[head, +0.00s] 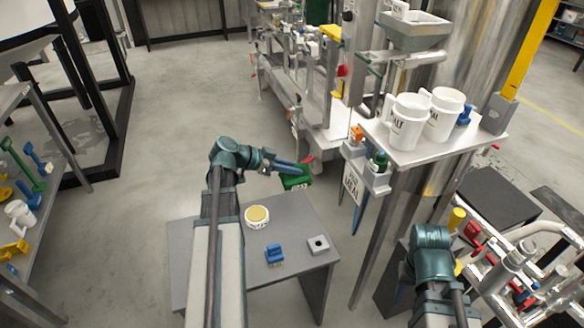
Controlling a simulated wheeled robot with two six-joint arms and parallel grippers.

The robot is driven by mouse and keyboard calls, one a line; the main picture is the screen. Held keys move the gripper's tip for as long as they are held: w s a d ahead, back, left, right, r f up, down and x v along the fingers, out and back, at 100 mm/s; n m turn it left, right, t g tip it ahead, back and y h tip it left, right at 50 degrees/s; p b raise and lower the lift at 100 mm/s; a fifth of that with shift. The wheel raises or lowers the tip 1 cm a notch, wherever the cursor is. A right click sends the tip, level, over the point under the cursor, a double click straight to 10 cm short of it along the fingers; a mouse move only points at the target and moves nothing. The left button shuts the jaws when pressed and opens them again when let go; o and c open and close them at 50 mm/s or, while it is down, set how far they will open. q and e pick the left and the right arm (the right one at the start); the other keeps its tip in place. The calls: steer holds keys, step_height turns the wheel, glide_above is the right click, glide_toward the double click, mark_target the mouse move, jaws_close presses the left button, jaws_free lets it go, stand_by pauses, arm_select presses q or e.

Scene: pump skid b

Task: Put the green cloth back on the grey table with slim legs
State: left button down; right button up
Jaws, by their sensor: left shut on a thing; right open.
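My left gripper (290,166) is shut on the green cloth (296,182), which is held in the air beyond the far edge of a low grey table (290,225). The low table appears to have wide panel legs. A taller grey table (408,152) with a slim leg stands to the right, with two white mugs on it. I cannot tell for sure which table the task names. My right arm shows at the bottom right, but its gripper is out of sight.
On the low table are a round white container with a yellow top (257,216), a blue object (274,253) and a small grey block (318,244). White mugs (408,120) and a blue object (464,114) crowd the taller table. Pipework stands behind.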

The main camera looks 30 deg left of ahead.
arm_select(q)
steer(key=shift+f+b, duration=6.65)
steer(key=shift+f, duration=0.1)
steer(key=shift+f, duration=0.2)
steer(key=c, duration=0.7)
jaws_free()
steer(key=shift+r, duration=0.1)
steer(key=p+v, duration=0.6)
steer(key=v, duration=0.7)
steer(key=shift+s+a+r+p, duration=0.15)
steer(key=shift+s+a+p, duration=0.05)
steer(key=shift+s+p, duration=0.1)
